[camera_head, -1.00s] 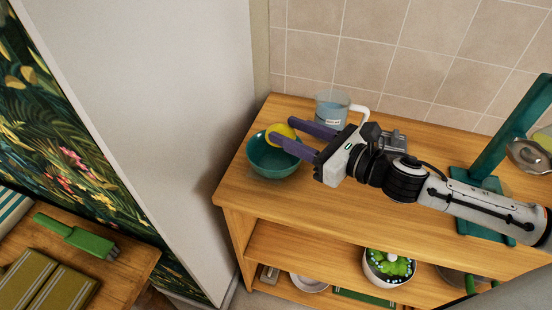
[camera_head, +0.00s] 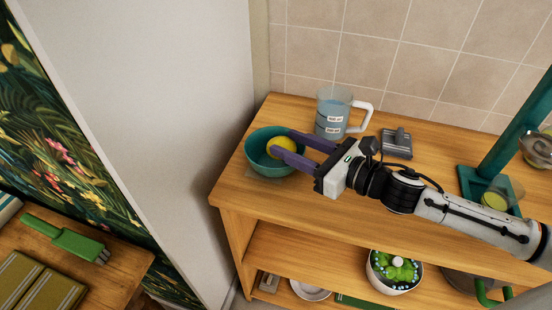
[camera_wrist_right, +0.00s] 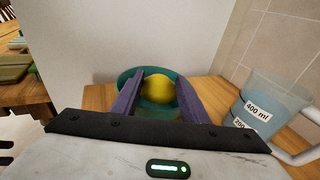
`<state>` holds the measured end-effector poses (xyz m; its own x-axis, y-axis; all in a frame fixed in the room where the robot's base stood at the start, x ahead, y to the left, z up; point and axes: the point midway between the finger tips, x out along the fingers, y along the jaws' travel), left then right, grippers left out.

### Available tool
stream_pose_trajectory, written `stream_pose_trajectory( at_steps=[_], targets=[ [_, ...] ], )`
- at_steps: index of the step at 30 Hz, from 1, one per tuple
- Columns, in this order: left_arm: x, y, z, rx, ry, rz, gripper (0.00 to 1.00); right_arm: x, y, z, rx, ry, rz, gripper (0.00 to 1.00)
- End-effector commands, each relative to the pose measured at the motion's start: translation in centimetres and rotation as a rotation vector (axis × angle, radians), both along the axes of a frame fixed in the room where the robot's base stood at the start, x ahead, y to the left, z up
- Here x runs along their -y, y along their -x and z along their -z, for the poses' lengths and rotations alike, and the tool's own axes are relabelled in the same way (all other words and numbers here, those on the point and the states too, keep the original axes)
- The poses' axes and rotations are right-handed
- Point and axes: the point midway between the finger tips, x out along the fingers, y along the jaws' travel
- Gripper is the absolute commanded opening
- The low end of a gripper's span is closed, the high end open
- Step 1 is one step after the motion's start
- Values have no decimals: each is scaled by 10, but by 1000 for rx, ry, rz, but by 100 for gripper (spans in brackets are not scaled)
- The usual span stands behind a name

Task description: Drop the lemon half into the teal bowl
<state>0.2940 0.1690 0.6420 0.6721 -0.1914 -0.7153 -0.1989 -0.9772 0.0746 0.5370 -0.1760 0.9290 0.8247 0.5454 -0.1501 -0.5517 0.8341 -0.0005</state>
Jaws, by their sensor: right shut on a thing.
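The teal bowl (camera_head: 257,141) stands on the left end of the wooden counter; it also shows in the right wrist view (camera_wrist_right: 129,74). My right gripper (camera_head: 282,145) reaches in from the right with its purple fingers over the bowl. It is shut on the yellow lemon half (camera_head: 281,146), which sits between the fingertips at the bowl's opening. In the right wrist view the lemon half (camera_wrist_right: 159,88) shows between the two fingers, with the bowl behind and below it. I cannot tell whether the lemon touches the bowl. My left gripper is not in view.
A measuring jug (camera_head: 333,112) with a white handle stands close behind my right gripper. A grey metal object (camera_head: 396,143) and a teal stand (camera_head: 487,181) are farther right. A white wall panel (camera_head: 150,110) rises left of the counter. The shelf below holds a potted plant (camera_head: 393,270).

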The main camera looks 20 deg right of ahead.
Motion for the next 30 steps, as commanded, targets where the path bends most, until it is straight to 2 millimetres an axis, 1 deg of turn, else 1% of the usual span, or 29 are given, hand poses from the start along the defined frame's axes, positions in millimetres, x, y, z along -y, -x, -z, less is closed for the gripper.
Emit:
stream_pose_trajectory(
  at_steps=[1, 4, 5, 13, 17, 27, 30],
  targets=[
    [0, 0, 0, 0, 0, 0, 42, 0, 0, 0, 1, -1, 0, 42],
    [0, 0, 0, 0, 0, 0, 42, 0, 0, 0, 1, -1, 0, 59],
    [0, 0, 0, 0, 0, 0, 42, 0, 0, 0, -1, -1, 0, 62],
    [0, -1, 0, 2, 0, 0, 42, 0, 0, 0, -1, 0, 0, 62],
    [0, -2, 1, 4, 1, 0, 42, 4, 5, 1, -3, 0, 1, 62],
    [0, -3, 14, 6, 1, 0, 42, 28, 44, -3, -5, 2, -2, 62],
    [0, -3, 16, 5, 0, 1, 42, 35, 52, -5, -5, -1, 2, 62]
  ],
)
